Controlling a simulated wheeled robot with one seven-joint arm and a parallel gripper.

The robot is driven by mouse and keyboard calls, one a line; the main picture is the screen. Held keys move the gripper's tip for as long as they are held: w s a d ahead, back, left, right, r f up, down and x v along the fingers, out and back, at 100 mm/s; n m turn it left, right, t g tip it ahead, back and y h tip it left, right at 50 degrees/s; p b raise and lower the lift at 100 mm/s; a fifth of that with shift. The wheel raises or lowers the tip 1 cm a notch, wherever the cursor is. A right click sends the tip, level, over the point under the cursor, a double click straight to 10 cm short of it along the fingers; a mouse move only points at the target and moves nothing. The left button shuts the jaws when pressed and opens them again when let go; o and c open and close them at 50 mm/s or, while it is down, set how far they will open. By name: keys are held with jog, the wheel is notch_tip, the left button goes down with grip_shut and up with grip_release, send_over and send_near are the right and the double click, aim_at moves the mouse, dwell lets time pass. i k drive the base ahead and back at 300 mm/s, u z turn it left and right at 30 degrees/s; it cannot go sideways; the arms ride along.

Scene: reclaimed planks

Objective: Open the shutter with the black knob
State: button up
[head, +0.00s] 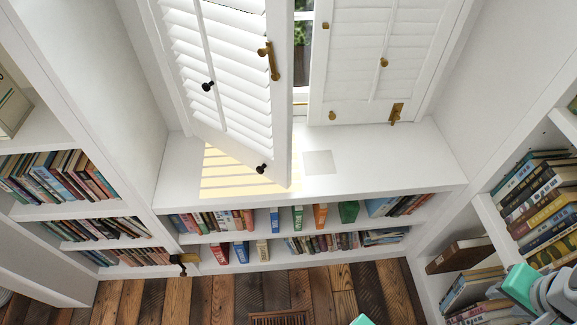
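The shutter with the black knobs (232,75) is the left white louvred panel. It stands partly open, swung out over the white sill. One black knob (207,86) is on its face and another black knob (261,168) is near its lower free corner. A brass latch (270,60) is on its free edge. The right shutter (350,85) has brass knobs and looks closed. Teal and grey parts of my arm show at the lower right, and a teal piece shows at the bottom edge. My gripper's fingers cannot be made out, and nothing of mine touches the shutter.
The white sill (400,165) is clear except for a flat grey square (320,162). Book-filled shelves (300,215) run below it and along both sides. The plank floor (340,285) has a vent (279,318).

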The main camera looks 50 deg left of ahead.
aim_at(258, 109)
jog(key=z, duration=1.1)
jog(key=k, duration=2.1)
jog(key=u, duration=2.75)
jog(key=i, duration=0.5)
